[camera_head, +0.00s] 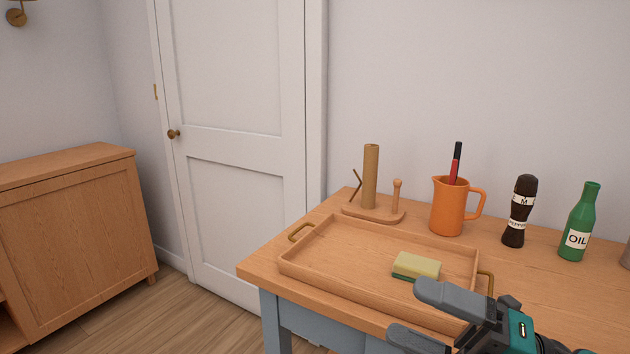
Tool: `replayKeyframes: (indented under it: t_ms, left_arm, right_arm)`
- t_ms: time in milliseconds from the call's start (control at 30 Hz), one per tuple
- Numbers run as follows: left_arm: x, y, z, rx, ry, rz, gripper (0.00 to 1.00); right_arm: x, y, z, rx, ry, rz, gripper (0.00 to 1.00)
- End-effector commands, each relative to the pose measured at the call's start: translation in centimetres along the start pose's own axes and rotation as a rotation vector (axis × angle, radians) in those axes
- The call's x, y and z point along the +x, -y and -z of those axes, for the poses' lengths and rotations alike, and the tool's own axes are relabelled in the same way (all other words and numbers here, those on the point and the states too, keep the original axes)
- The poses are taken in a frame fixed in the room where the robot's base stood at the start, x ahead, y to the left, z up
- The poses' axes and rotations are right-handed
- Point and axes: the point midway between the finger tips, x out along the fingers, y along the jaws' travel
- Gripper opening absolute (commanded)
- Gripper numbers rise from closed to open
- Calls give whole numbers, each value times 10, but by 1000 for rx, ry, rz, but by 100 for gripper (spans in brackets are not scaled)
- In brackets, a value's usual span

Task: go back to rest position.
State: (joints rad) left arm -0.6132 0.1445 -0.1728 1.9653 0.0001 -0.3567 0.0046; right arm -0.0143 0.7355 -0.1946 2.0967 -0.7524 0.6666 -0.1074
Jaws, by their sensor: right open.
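My right gripper (428,317) comes in from the lower right, over the front right part of the wooden tray and the table's front edge. Its jaws are apart with nothing seen between them. A yellow and green sponge (416,267) lies in the tray (330,259), just beyond the upper finger; I cannot tell how far the finger is above the tray. My left gripper is out of view.
On the table (261,268) behind the tray stand a wooden roll holder (370,178), an orange jug (448,208) with a red and black utensil (455,163), a dark pepper mill (519,212) and a green oil bottle (580,224). A wooden cabinet (75,235) stands left. Floor between is clear.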

Motion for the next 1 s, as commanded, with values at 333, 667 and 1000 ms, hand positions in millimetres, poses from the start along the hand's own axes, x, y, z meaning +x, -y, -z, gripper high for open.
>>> replayKeyframes:
  t_ms: [333, 667, 1000]
  left_arm:
    - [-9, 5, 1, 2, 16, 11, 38]
    - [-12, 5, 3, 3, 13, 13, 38]
    - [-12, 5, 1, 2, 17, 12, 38]
  right_arm:
    - [-99, 184, 8, 1149, 1041, -106, 95]
    - [-147, 270, 110, 1641, 1441, -18, 95]
    - [-148, 274, 117, 1665, 1460, -11, 86]
